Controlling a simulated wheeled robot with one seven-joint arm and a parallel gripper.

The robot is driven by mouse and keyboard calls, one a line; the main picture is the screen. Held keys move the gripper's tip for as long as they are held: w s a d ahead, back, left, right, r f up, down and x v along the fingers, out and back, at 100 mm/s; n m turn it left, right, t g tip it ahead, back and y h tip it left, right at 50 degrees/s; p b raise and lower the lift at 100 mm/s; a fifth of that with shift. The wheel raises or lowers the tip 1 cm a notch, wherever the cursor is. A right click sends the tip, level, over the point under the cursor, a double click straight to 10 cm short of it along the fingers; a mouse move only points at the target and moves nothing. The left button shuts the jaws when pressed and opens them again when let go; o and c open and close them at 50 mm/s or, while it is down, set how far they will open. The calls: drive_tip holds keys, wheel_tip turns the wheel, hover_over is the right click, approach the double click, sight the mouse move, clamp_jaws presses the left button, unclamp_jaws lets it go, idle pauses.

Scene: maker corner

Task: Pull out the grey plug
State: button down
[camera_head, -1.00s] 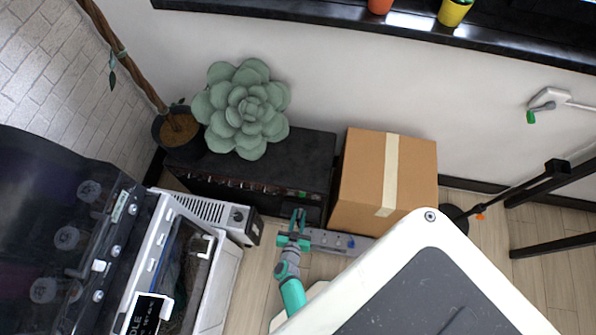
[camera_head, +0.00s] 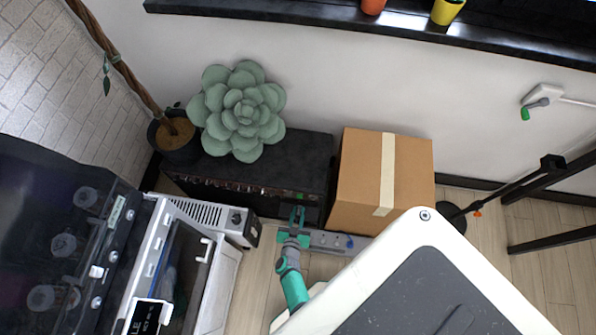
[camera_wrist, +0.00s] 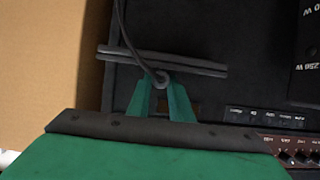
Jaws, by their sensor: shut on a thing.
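My gripper (camera_head: 297,214) is at the front of a black amplifier (camera_head: 272,160), near its right end. In the wrist view, the green fingertips (camera_wrist: 160,84) are closed together around the small dark end of a cable. This seems to be the grey plug (camera_wrist: 160,77), mostly hidden between the fingers. Its thin dark cable (camera_wrist: 122,28) runs up and out of the picture. A dark bar (camera_wrist: 205,66) crosses just beyond the fingertips. I cannot tell whether the plug is still seated in a socket.
A cardboard box (camera_head: 408,185) stands right of the amplifier. A grey strip (camera_head: 325,240) lies on the floor in front. A machine (camera_head: 185,245) stands left. A large succulent (camera_head: 238,112) sits above the amplifier.

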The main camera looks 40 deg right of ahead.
drive_tip(key=c, duration=1.5)
unclamp_jaws()
drive_tip(key=shift+v, duration=5.45)
